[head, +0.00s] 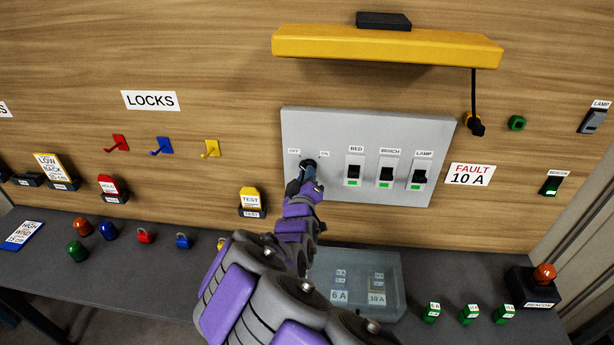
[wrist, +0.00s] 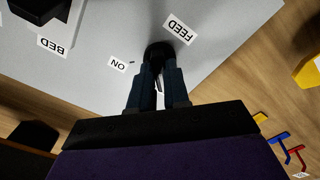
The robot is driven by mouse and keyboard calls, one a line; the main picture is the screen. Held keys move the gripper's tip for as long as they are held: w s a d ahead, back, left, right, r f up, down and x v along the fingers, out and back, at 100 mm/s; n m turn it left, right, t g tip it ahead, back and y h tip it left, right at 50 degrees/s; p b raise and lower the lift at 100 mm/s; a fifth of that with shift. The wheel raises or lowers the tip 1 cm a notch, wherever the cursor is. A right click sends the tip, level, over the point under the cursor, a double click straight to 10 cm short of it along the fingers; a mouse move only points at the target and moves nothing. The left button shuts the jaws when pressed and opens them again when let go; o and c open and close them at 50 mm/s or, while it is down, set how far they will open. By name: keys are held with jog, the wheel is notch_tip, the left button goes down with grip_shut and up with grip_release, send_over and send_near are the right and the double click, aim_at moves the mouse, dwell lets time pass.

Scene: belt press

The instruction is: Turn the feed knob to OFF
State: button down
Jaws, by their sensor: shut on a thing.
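The black feed knob (head: 309,163) sits at the left of the grey switch panel (head: 440,135), between the OFF label (head: 293,152) and the ON label (head: 324,154). My gripper (head: 306,180) covers its lower part. In the wrist view the two dark blue fingers of my gripper (wrist: 160,78) are closed on the sides of the knob (wrist: 158,50). The FEED label (wrist: 179,30) and the ON label (wrist: 118,64) show beside it there. The OFF label is not in the wrist view. I cannot tell which way the knob points.
BED (head: 354,170), BENCH (head: 387,172) and LAMP (head: 419,176) switches stand to the right of the knob. A yellow hood (head: 385,48) juts out above the panel. A clear box (head: 390,265) with fuses lies below on the bench. Lock hooks (head: 162,146) are at the left.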

dwell(0.3)
jog(key=c, duration=1.6)
grip_release()
jog(key=o, duration=0.5)
jog(key=shift+w+a+f, duration=0.1)
jog(key=shift+w+a, duration=0.1)
jog(key=shift+a, duration=0.05)
jog(key=shift+s, duration=0.1)
jog(key=shift+d, duration=0.15)
